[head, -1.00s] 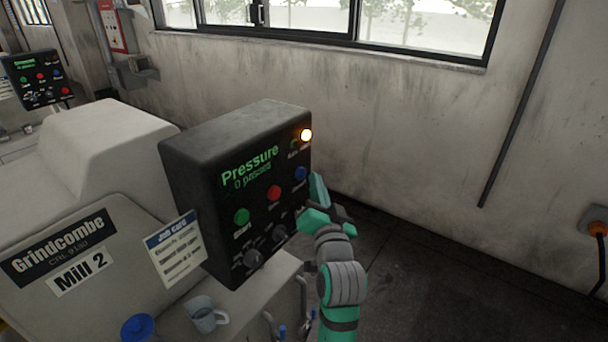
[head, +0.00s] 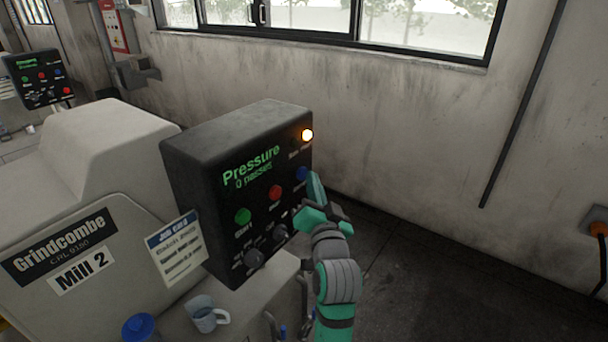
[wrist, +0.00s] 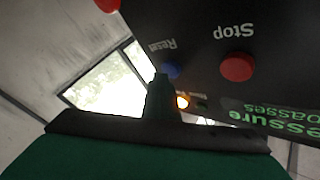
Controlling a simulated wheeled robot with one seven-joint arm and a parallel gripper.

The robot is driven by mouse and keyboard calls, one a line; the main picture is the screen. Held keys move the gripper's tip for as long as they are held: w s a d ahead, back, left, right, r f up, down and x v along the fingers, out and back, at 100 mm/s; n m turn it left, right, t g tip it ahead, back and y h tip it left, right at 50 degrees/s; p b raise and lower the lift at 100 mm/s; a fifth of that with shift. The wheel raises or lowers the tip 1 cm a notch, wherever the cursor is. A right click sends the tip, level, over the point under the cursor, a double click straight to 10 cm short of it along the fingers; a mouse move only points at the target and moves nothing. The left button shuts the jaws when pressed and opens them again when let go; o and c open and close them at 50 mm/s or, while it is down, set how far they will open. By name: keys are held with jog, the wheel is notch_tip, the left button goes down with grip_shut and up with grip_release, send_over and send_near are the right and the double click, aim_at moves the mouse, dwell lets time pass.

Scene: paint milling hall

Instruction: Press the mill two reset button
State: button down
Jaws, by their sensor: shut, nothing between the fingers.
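The mill two control box (head: 215,160) is black, with a green "Pressure 0 passes" display (head: 250,166). Its blue reset button (head: 302,174) is at the right of the button row. In the wrist view the blue button (wrist: 171,71) lies under the "Reset" label, partly hidden by my fingertips. My gripper (head: 315,183) is shut and empty, its tip right at or just in front of the blue button; I cannot tell if they touch. An amber lamp (head: 307,135) glows above it. The mill (head: 75,260) carries a "Mill 2" label (head: 81,271).
The red stop button (head: 275,192) and green start button (head: 243,216) are left of the blue one, with black knobs (head: 254,258) below. A job card (head: 176,250), a mug (head: 206,314) and a blue lid (head: 138,327) are near. Another control box (head: 40,78) stands far left.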

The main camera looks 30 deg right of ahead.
jog(key=shift+w+a, duration=0.15)
jog(key=shift+w, duration=0.3)
dwell(0.9)
jog(key=shift+s, duration=0.1)
jog(key=shift+s+d, duration=0.3)
jog(key=shift+s, duration=0.4)
jog(key=s, duration=0.1)
jog(key=s+d, duration=0.1)
jog(key=s, duration=0.1)
jog(key=s+d, duration=0.1)
jog(key=shift+s, duration=0.3)
dwell(0.3)
